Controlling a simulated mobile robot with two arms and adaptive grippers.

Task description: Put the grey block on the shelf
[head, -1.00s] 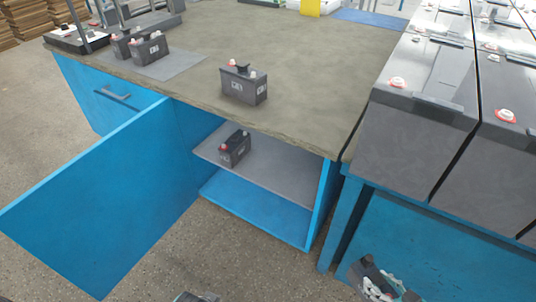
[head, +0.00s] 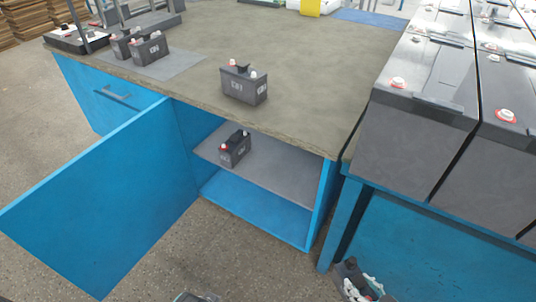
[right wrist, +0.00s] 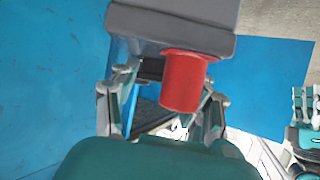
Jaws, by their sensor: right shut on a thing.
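My right gripper (head: 362,284) is low at the bottom right of the head view, in front of the blue bench. In the right wrist view its fingers (right wrist: 165,100) are shut on a grey block (right wrist: 175,22), a battery with a red terminal; only part of it shows. A similar grey battery (head: 235,152) stands on the shelf's left part. Another gripper, my left, shows at the right wrist view's right edge (right wrist: 306,112); its opening is unclear.
The cabinet door (head: 105,200) swings open to the left. One battery (head: 243,86) stands on the worktop (head: 300,75) above the shelf; others stand on a mat (head: 175,68) at the left. Large batteries (head: 415,130) fill the right bench. The shelf's right part is clear.

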